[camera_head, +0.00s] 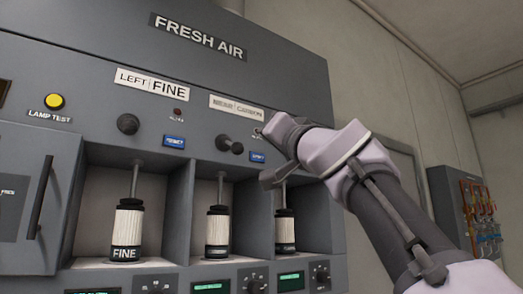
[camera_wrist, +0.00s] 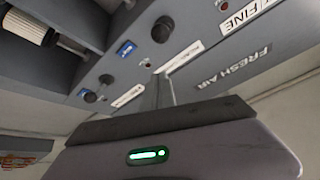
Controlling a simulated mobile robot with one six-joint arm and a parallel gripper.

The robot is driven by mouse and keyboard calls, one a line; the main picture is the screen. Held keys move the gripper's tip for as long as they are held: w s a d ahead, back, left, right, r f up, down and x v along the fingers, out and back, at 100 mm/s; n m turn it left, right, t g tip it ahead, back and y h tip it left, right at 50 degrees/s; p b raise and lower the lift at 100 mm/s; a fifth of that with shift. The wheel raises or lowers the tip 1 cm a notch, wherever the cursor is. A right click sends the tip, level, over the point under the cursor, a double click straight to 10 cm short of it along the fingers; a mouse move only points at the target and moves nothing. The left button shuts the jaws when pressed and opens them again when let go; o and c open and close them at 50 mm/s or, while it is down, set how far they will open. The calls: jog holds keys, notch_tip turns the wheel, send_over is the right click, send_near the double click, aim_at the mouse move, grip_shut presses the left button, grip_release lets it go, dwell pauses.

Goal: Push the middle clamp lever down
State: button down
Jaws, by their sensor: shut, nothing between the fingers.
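The middle clamp lever (camera_head: 230,145) is a dark knobbed lever on the grey panel above the middle bay. It sticks out toward the camera and slightly left. In the wrist view it is the dark round knob (camera_wrist: 162,30) at top centre. In the wrist view my gripper (camera_wrist: 165,92) shows below the lever.
The left lever (camera_head: 128,124) is a dark knob above the left bay. White filter cartridges stand in the bays, such as the one marked FINE (camera_head: 129,222). A door handle (camera_head: 41,197) stands at the far left. Dividers separate the bays.

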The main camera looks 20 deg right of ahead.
jog(key=s+f+b, duration=0.1)
jog(key=s, duration=0.1)
jog(key=s+f+b, duration=0.2)
dwell(0.3)
